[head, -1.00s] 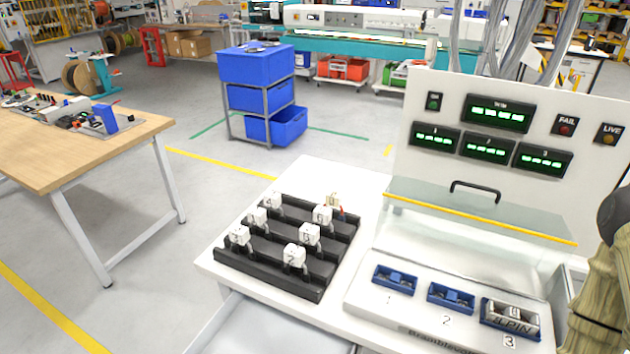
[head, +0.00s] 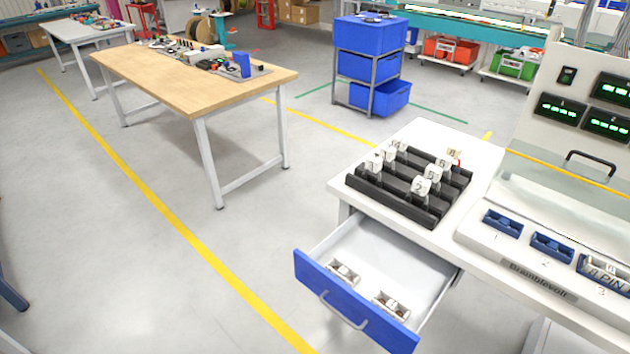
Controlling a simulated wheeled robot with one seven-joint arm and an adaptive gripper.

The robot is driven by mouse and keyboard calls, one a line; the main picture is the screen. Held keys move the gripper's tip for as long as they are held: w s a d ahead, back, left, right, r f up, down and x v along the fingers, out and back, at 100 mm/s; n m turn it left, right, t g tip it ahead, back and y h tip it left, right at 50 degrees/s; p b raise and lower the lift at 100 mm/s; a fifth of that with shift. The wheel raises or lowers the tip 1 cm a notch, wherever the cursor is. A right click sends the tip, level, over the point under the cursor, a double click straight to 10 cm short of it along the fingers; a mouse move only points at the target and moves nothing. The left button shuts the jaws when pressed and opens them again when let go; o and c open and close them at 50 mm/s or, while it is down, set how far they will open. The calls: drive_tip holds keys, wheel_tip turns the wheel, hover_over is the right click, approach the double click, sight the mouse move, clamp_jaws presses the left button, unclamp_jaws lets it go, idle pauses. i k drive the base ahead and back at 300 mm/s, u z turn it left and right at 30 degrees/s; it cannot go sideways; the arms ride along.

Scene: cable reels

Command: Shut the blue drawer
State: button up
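The blue drawer (head: 350,306) is pulled out from under the left end of the white bench (head: 408,241). It has a blue front with a pale bar handle (head: 343,312) and a white inside. Two small white-and-brown parts (head: 343,271) (head: 391,304) lie in it near the front. My gripper is not in view.
A black rack (head: 409,186) with several numbered white connectors stands on the bench above the drawer. A test panel (head: 590,100) and blue fixtures (head: 502,223) are to its right. Open floor lies left of the drawer, then a wooden table (head: 180,70). A blue bin stand (head: 371,66) is behind.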

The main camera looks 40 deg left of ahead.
sight(386, 259)
drive_tip(key=z, duration=0.25)
drive_tip(key=k, duration=0.15)
drive_tip(key=u, duration=0.95)
drive_tip(key=i, duration=0.4)
drive_tip(key=u, duration=0.4)
drive_tip(key=k, duration=0.5)
drive_tip(key=u, duration=2.15)
drive_tip(key=k, duration=0.35)
drive_tip(key=z, duration=1.4)
